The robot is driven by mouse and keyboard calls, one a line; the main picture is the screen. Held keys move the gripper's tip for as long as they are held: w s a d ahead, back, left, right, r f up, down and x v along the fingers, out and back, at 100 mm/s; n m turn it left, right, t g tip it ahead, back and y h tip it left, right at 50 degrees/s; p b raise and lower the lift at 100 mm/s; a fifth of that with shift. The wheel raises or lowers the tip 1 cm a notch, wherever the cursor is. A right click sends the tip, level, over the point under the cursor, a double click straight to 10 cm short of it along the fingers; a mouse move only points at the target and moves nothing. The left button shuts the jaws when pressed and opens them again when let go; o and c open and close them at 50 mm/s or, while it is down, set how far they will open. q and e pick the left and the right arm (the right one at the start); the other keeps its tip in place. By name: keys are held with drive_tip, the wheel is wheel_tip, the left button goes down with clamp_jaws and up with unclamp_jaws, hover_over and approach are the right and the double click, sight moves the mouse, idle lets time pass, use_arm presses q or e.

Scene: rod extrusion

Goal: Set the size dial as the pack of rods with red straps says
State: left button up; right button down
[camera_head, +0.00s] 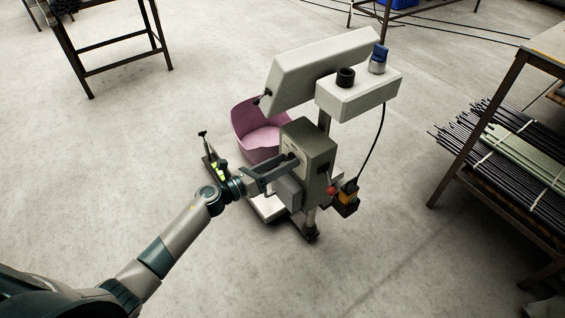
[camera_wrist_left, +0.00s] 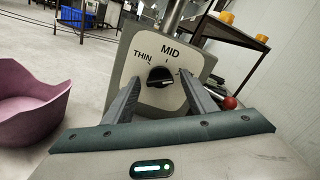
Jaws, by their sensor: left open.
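The size dial (camera_wrist_left: 160,76) is a black knob on a pale plate, with THIN at upper left and MID at top; a third label at right is mostly hidden by a finger. A white mark shows on the knob's right side, but its exact setting is hard to read. My left gripper (camera_head: 280,172) is at the front of the grey machine box (camera_head: 312,142). In the left wrist view its open fingers (camera_wrist_left: 160,88) stand either side of the knob, without a visible grip. Packs of dark rods (camera_head: 490,160) and pale green rods (camera_head: 518,148) lie on a rack at right; their visible straps look pale, and I see no red ones.
A pink tub (camera_head: 262,135) stands behind the gripper, close to the machine. A red ball knob (camera_head: 331,190) and an orange-black box (camera_head: 348,194) are on the machine's right. A table (camera_head: 530,55) stands over the rods. Floor in front is clear.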

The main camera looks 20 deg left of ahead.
use_arm(q)
drive_tip(key=c, duration=1.1)
